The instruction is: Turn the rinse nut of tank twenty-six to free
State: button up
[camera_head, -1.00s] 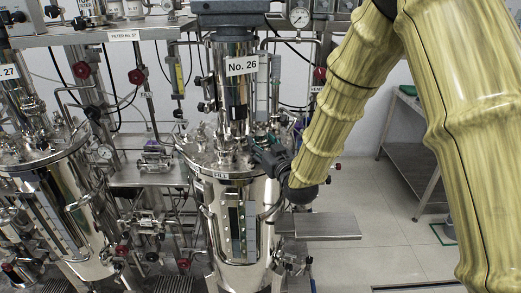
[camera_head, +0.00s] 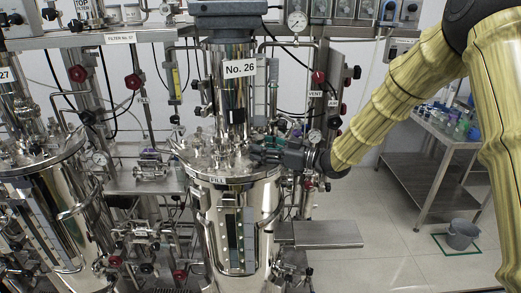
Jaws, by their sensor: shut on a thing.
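Tank twenty-six (camera_head: 206,220) is the steel vessel in the middle, with a "No. 26" label (camera_head: 239,68) on its upper column.
Tank 27 (camera_head: 45,225) stands at the left. Pipes, a gauge (camera_head: 297,21) and a red-knobbed valve (camera_head: 318,77) lie behind and right of the column. A steel shelf (camera_head: 327,234) juts out at the right. A bench (camera_head: 420,165) and bucket (camera_head: 462,234) stand farther right.

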jog(key=n+g, duration=0.1)
jog(key=n+g+y, duration=0.1)
jog(key=g, duration=0.1)
jog(key=n+g, duration=0.1)
jog(key=g, duration=0.1)
jog(key=shift+w+f, duration=0.1)
jog(key=shift+w, duration=0.15)
jog(key=shift+n+g+y+b, duration=0.3)
jog(key=shift+n+g+b, duration=0.15)
jog(key=shift+n+g, duration=0.75)
jog(key=shift+g, duration=0.5)
jog(key=o, duration=1)
jog(key=shift+o, duration=0.2)
jog(key=shift+d, duration=0.2)
jog(key=d, duration=1.1)
jog(key=shift+w+d, duration=0.3)
jog(key=shift+d, duration=0.1)
